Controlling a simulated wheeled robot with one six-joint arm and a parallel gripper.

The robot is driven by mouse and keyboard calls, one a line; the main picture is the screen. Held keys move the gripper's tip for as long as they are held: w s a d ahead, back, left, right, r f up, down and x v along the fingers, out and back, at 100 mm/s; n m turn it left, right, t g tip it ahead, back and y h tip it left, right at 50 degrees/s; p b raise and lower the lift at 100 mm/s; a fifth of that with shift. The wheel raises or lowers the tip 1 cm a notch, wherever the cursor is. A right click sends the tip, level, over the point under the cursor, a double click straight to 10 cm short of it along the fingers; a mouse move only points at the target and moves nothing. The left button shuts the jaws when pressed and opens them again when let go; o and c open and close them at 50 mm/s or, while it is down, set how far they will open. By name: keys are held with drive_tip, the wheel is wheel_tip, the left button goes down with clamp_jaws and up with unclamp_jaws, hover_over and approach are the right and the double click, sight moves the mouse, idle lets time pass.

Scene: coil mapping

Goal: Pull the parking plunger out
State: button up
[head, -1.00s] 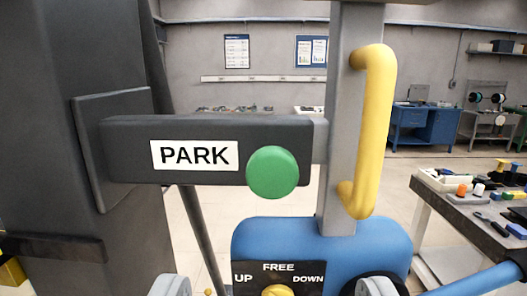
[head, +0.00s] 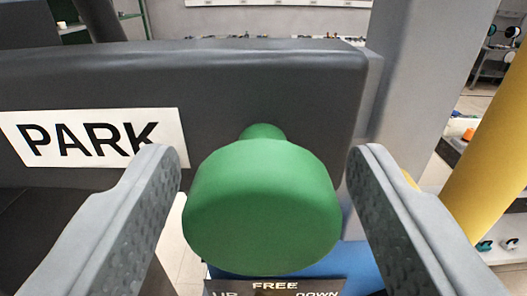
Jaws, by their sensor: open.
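The green parking plunger (head: 262,207) is in the middle of the head view. Its round knob stands out from a dark grey bar on a short green stem. A white PARK label (head: 90,137) is on the bar, left of the plunger. My gripper (head: 264,165) is open, with one grey finger on each side of the knob. A small gap shows between each finger and the knob in this view. How deep the fingers reach along the knob is hard to tell.
The dark grey bar (head: 200,85) runs across behind the plunger. A grey post (head: 420,70) and a yellow handle (head: 490,150) stand to the right. Below is a blue housing with a FREE / UP / DOWN plate (head: 275,286), partly hidden by the knob.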

sight(262, 250)
clamp_jaws()
drive_tip(key=shift+s+a+f, duration=0.1)
drive_tip(key=shift+s, duration=2.2)
unclamp_jaws()
drive_tip(key=shift+s, duration=0.15)
drive_tip(key=s, duration=1.7)
drive_tip(key=shift+s+a, duration=0.2)
drive_tip(key=shift+a, duration=0.1)
